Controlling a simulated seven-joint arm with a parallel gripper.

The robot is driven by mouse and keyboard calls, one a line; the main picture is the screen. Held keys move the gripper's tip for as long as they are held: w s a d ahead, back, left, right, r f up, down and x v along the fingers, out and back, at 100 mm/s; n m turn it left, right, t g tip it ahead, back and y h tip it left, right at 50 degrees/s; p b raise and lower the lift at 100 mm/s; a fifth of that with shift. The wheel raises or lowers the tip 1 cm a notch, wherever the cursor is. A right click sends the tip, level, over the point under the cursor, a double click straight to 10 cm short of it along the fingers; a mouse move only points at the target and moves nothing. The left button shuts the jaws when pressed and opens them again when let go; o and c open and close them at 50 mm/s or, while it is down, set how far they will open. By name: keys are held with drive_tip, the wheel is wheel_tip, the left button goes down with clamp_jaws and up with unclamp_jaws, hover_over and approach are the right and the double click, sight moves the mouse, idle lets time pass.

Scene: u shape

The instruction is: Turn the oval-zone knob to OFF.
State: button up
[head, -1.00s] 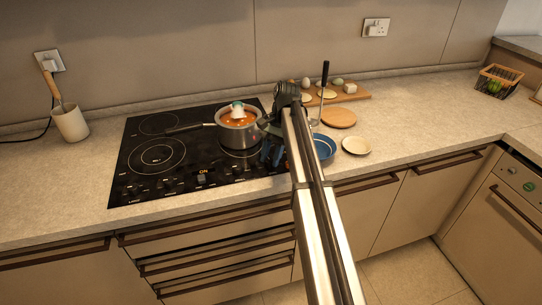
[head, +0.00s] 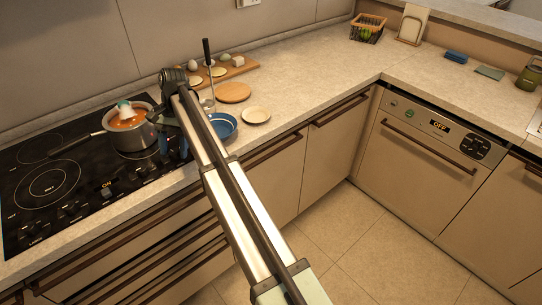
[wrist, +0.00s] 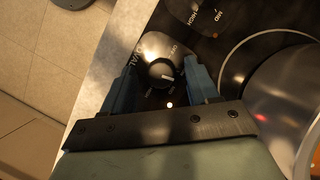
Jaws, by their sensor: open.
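The oval-zone knob (wrist: 160,72), a round dark knob with a light mark, shows in the wrist view. "OVAL" is printed to its left and "OFF" to its upper right. The mark on the knob points toward the lower right, away from the OFF print. A small light glows just below it. My gripper (wrist: 166,76) is open, its two blue fingers on either side of the knob; I cannot tell whether they touch it. In the head view my gripper (head: 174,138) is low over the right side of the black cooktop (head: 88,205) and hides this knob.
A pot (head: 140,138) of orange food stands on the cooktop just left of my gripper. A blue bowl (head: 222,126) and a small plate (head: 256,115) sit to the right. An "ON" sign (head: 106,185) is lit on the cooktop. The counter farther right is mostly clear.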

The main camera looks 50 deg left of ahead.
drive_tip(key=m+y, duration=0.1)
drive_tip(key=m, duration=0.1)
drive_tip(key=m+y, duration=0.1)
drive_tip(key=m, duration=0.4)
drive_tip(key=shift+d+g+y, duration=0.3)
drive_tip(key=shift+g+y, duration=0.1)
drive_tip(key=w+v, duration=0.1)
drive_tip(key=v, duration=1.3)
drive_tip(key=w+d+f+g, duration=0.1)
drive_tip(key=w+d+f, duration=1.7)
drive_tip(key=w+f, duration=0.2)
drive_tip(key=shift+w+d+f+y, duration=0.25)
drive_tip(key=shift+w+f+y, duration=0.05)
drive_tip(key=shift+w+f, duration=0.15)
